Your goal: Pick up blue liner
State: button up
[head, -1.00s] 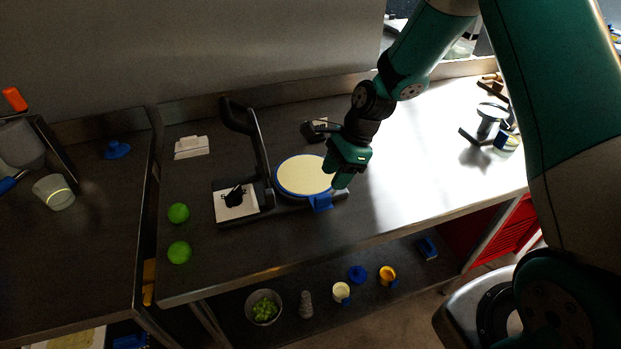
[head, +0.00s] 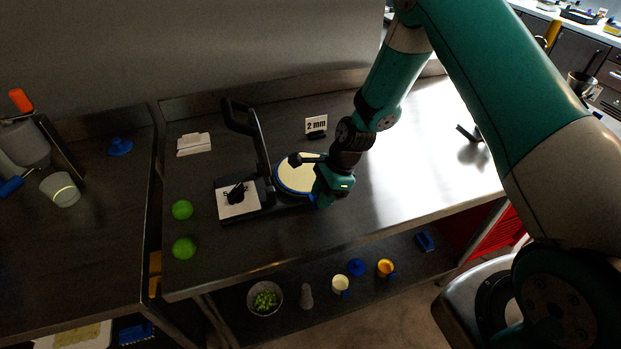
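The blue liner (head: 279,184) shows as a blue rim around and under a pale round disc (head: 294,178) on the lower plate of a black press. My gripper (head: 319,197) is over the front right edge of the disc, where the liner's tab was seen earlier. My gripper now hides most of that tab. Whether the fingers are open, shut or touching the liner is not visible.
Two green balls (head: 182,210) lie farther left. A "2 mm" card (head: 316,125) stands behind.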

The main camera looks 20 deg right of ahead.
grip_shut()
jog(key=shift+r, duration=0.2)
